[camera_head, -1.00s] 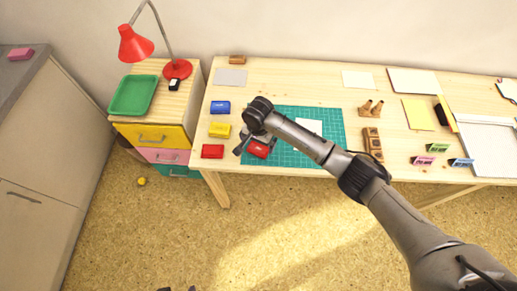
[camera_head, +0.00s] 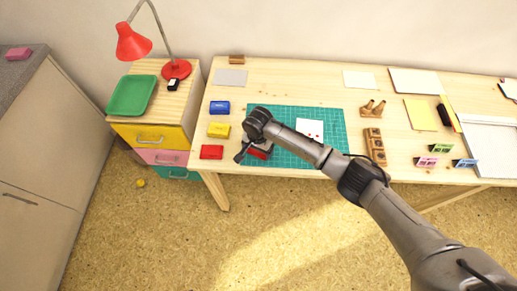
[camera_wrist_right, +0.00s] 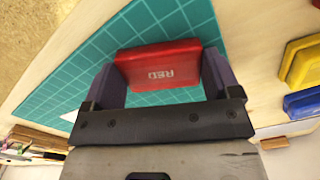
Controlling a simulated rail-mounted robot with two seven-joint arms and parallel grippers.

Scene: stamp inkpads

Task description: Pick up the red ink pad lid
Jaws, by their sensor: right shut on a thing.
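The red lid (camera_wrist_right: 160,66), marked "RED", sits between my right gripper's two fingers in the right wrist view. My right gripper (camera_wrist_right: 163,80) is shut on it, one finger against each side. In the head view the right gripper (camera_head: 254,152) is over the lower left of the teal cutting mat (camera_head: 290,158), and the arm hides most of the lid (camera_head: 262,153). I cannot tell whether the lid touches the mat. A flat red ink pad (camera_head: 211,152) lies on the wood left of the mat. My left gripper is not in view.
A yellow pad (camera_head: 219,130) and a blue pad (camera_head: 220,107) lie behind the red pad. A white card (camera_head: 309,129) with red marks lies on the mat. A wooden stamp rack (camera_head: 375,146) stands right of the mat. The table's front edge is close to the gripper.

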